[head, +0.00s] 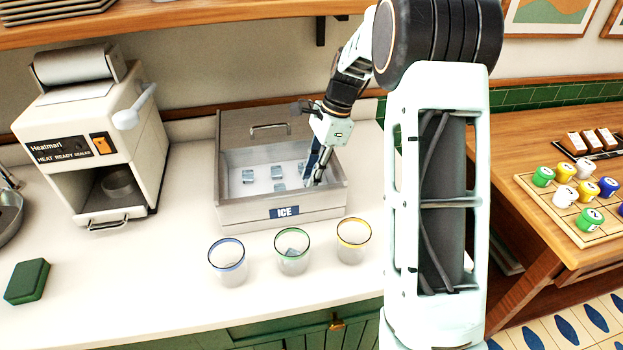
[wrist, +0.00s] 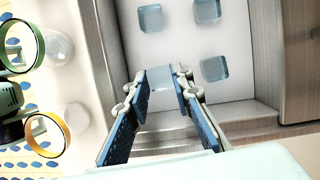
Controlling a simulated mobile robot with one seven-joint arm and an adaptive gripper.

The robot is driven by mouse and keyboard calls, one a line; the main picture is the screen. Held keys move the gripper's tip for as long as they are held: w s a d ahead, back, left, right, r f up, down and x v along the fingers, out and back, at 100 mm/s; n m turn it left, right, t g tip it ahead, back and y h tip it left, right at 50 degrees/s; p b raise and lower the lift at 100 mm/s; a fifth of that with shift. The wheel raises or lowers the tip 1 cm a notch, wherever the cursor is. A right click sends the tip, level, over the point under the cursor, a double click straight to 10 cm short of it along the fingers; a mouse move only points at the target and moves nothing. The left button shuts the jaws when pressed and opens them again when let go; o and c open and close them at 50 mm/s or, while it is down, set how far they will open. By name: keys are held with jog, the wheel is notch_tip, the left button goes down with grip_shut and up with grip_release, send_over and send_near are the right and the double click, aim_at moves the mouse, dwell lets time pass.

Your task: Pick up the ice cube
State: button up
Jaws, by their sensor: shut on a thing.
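My gripper (wrist: 162,86) reaches down into the open ice bin (head: 282,214) at its right side. In the wrist view its two blue-padded fingers are closed on a pale, clear ice cube (wrist: 161,78) between the tips. In the head view my gripper (head: 318,178) hides that cube. Several other ice cubes lie apart on the bin's white floor, such as one at the left (head: 248,176) and one near the fingertips (wrist: 215,67). I cannot tell whether the held cube still touches the floor.
Three glasses stand in front of the bin: blue-rimmed (head: 228,268), green-rimmed (head: 291,263) with an ice cube inside, and yellow-rimmed (head: 351,250). A heat sealer (head: 85,140) stands left, a green block (head: 27,281) front left. The bin's walls surround my gripper.

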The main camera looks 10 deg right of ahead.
jog(key=s+a+r+b, duration=0.2)
jog(key=s+a+r, duration=0.2)
jog(key=s+r, duration=0.7)
jog(key=shift+s+a+r, duration=0.2)
jog(key=shift+s+r, duration=0.2)
jog(key=shift+s, duration=0.75)
jog(key=s+a+r+p, duration=0.1)
jog(key=s+r+p, duration=0.1)
jog(key=s+p, duration=0.3)
notch_tip(320, 180, down, 6)
jog(key=b, duration=0.5)
jog(key=shift+w+a, duration=0.15)
jog(key=shift+r, duration=0.1)
